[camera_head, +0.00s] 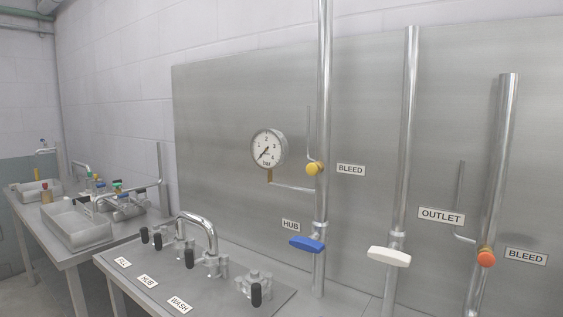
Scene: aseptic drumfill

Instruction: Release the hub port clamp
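A steel bench panel (225,297) at the lower left carries a row of ports with metal clamps and black knobs. The HUB label (148,281) lies in front of the middle port clamp (213,266), whose black knob (189,258) points toward the front left. A bent steel pipe (197,218) arches from the left port to this middle port, and the clamp sits around its lower end. From here the clamp looks closed, but its fine detail is too small to be sure. Neither of my grippers is in view.
The WASH port clamp (254,285) stands at right with no pipe above it. Behind rise vertical pipes with a blue HUB valve handle (307,244), a white handle (389,256), and a pressure gauge (268,148). A side table with a steel tray (76,240) is at left.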

